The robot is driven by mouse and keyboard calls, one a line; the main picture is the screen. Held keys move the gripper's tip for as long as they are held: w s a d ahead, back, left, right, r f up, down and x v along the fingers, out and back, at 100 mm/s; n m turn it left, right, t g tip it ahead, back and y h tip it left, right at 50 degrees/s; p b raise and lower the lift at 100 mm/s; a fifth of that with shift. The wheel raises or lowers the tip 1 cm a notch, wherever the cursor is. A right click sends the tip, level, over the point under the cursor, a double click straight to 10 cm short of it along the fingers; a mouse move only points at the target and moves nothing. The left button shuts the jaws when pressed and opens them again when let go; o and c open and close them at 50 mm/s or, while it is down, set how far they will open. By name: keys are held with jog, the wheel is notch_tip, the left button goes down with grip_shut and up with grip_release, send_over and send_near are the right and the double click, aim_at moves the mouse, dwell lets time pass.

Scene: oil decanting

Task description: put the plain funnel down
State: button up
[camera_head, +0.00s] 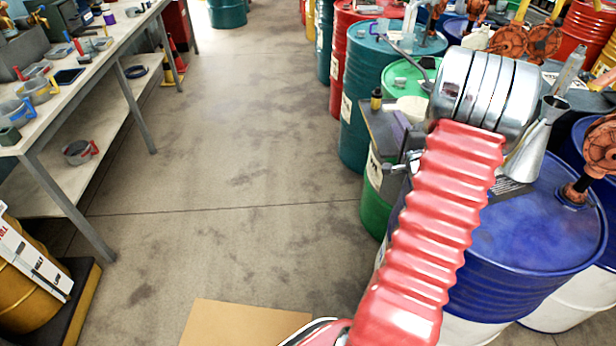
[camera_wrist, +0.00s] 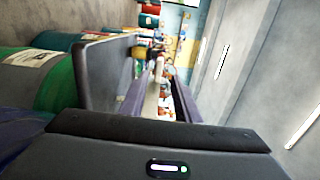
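A shiny metal funnel-shaped piece (camera_head: 528,150) is at the right of the head view, upright or slightly tilted, above the blue drum (camera_head: 530,225). My silver wrist partly hides it, and I cannot tell what supports its lower end. I cannot tell whether it is the plain funnel. My gripper (camera_head: 400,140) is left of the wrist, near the green drums, and apart from this piece. In the wrist view the fingers of my gripper (camera_wrist: 160,97) stand apart with purple inner faces. Nothing shows between them except the distant background.
Several coloured drums crowd the right side, including a teal one (camera_head: 362,120) and a red one (camera_head: 350,35). Orange valves (camera_head: 600,145) stand on the drums at far right. A workbench (camera_head: 95,70) with tools lines the left. The floor between is clear, with a cardboard sheet (camera_head: 240,325) in front.

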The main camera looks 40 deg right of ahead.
jog(key=w+a+r+n+g+y, duration=0.15)
jog(key=w+a+r+n, duration=0.25)
jog(key=a, duration=0.4)
jog(key=w+a+r+n+g+y, duration=0.15)
jog(key=w+a+r+n, duration=0.25)
jog(key=a, duration=0.5)
jog(key=s+a+r+n+g+y, duration=0.1)
jog(key=s+a+n+g, duration=0.15)
jog(key=a, duration=0.55)
jog(key=s+a+r+n+g+y, duration=0.15)
jog(key=a+n, duration=0.25)
jog(key=a, duration=0.4)
jog(key=s+a+f+n+g+y, duration=0.1)
jog(key=s+a+n+g+y, duration=0.2)
jog(key=s+a+n, duration=0.6)
jog(key=s+a, duration=0.9)
jog(key=a, duration=0.2)
jog(key=shift+s+a, duration=0.2)
jog(key=shift+s, duration=0.1)
jog(key=shift+n+y, duration=0.25)
